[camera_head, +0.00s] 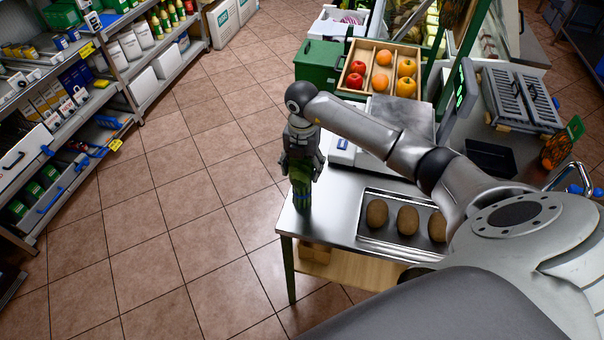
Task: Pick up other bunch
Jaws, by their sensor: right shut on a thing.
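My right gripper (302,168) points down at the left end of the metal counter (330,231). It is shut on a green bunch (302,187), which hangs upright below the fingers with a darker, bluish lower part. The fingers cover the bunch's upper part. I cannot tell whether its bottom touches the counter. No second bunch is clearly visible. My left gripper is not in view.
A metal tray (371,242) with brown oval fruits (407,220) lies right of the bunch. A scale with a screen (460,92), a wooden fruit crate (354,52) and a green box (318,66) stand behind. Shelves (70,95) line the left; the tiled floor between is clear.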

